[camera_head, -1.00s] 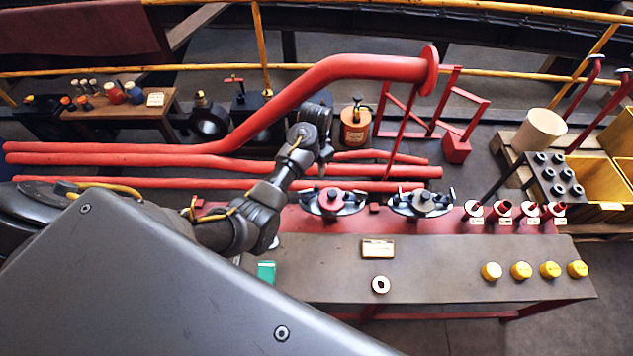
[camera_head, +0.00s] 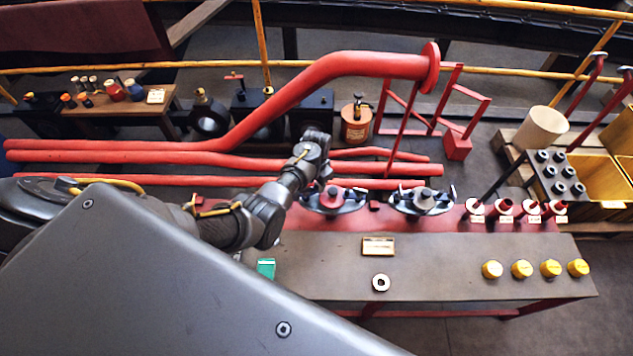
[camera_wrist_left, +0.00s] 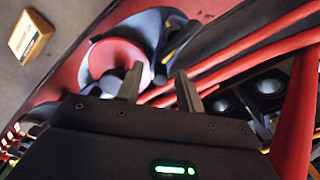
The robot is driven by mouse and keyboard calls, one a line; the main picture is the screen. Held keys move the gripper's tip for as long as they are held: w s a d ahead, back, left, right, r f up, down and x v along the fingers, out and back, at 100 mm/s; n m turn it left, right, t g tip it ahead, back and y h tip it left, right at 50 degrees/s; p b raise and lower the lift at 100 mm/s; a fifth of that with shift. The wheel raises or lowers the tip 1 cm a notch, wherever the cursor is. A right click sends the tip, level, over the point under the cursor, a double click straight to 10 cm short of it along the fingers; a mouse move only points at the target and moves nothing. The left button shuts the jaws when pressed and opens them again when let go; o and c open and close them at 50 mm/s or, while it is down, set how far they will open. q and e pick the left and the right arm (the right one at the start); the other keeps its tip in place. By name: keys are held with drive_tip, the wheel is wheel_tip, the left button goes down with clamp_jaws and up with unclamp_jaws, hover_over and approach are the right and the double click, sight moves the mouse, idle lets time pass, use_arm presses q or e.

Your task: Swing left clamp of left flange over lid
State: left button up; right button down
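The left flange (camera_head: 331,211) sits along the back of the bench with a red lid (camera_head: 331,197) on it. One dark clamp (camera_head: 359,193) shows at its right side. Its left clamp is hidden or too small to make out beside my arm. My left gripper (camera_head: 321,172) is just behind and above this flange. In the left wrist view my gripper's two fingers (camera_wrist_left: 158,88) are apart with nothing clear between them. The red lid (camera_wrist_left: 118,58) lies just beyond the left finger. Contact with a clamp cannot be told. My right gripper is not in view.
A second flange with a grey lid (camera_head: 424,201) stands to the right. Several red valves (camera_head: 503,208) and yellow caps (camera_head: 521,269) are further right. Red pipes (camera_head: 130,158) run behind the bench. A small sign (camera_head: 378,246) and a ring (camera_head: 380,283) lie on the open bench top.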

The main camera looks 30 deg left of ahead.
use_arm(q)
clamp_jaws()
drive_tip(key=shift+s+d+r+m+p, duration=0.15)
drive_tip(key=shift+s+d+m+p, duration=0.05)
drive_tip(key=shift+m+p, duration=0.6)
drive_tip(key=shift+s+d+m+p, duration=0.2)
drive_tip(key=shift+m+p, duration=0.25)
drive_tip(key=shift+m, duration=0.25)
drive_tip(key=shift+s+d+m+p, duration=0.2)
drive_tip(key=shift+m+p, duration=0.25)
drive_tip(key=shift+m, duration=0.35)
drive_tip(key=shift+s+d+m+p, duration=0.2)
drive_tip(key=shift+m+p, duration=0.25)
drive_tip(key=shift+m, duration=0.35)
drive_tip(key=shift+s, duration=0.1)
drive_tip(key=shift+f+m, duration=0.2)
drive_tip(key=shift+m, duration=0.1)
